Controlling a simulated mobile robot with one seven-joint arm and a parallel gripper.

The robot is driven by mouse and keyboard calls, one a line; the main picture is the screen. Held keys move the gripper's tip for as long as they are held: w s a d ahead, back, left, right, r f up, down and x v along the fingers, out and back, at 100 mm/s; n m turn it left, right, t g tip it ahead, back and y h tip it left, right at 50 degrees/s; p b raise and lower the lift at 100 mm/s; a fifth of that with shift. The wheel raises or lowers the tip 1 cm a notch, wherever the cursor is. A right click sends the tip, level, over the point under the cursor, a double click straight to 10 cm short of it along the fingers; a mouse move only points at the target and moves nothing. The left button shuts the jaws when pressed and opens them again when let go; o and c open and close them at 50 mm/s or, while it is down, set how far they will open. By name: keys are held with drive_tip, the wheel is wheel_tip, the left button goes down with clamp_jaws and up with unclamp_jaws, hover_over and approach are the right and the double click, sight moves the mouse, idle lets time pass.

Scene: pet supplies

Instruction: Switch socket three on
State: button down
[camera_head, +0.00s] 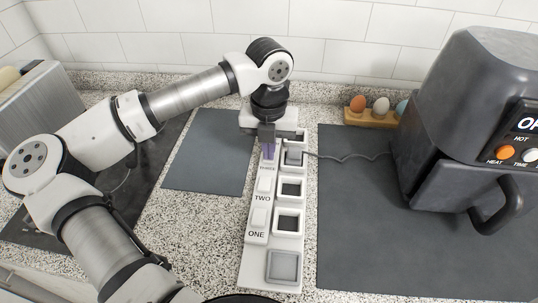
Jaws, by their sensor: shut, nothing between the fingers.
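A white power strip (259,250) lies lengthwise on the counter, with rocker switches in a column on its left and sockets on its right. Switch one (258,217) and switch two (264,186) are in plain view beside their labels. The label THREE (267,168) shows farther back. A grey plug (293,156) sits in the socket beside that label, with a dark cord running right. My gripper (268,152) is shut and empty, pointing down over the switch at THREE. It hides most of that switch, so its position and any contact cannot be told.
A dark air fryer (455,120) stands on a grey mat (350,240) at right; its display is partly cut off. A wooden egg holder (372,118) stands near the wall. Another grey mat (208,150) and a black hob (130,185) lie to the left.

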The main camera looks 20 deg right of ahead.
drive_tip(key=shift+f, duration=0.35)
drive_tip(key=shift+r, duration=0.1)
drive_tip(key=shift+r+p, duration=1.25)
drive_tip(key=shift+r, duration=2.25)
drive_tip(key=shift+s+f, duration=0.1)
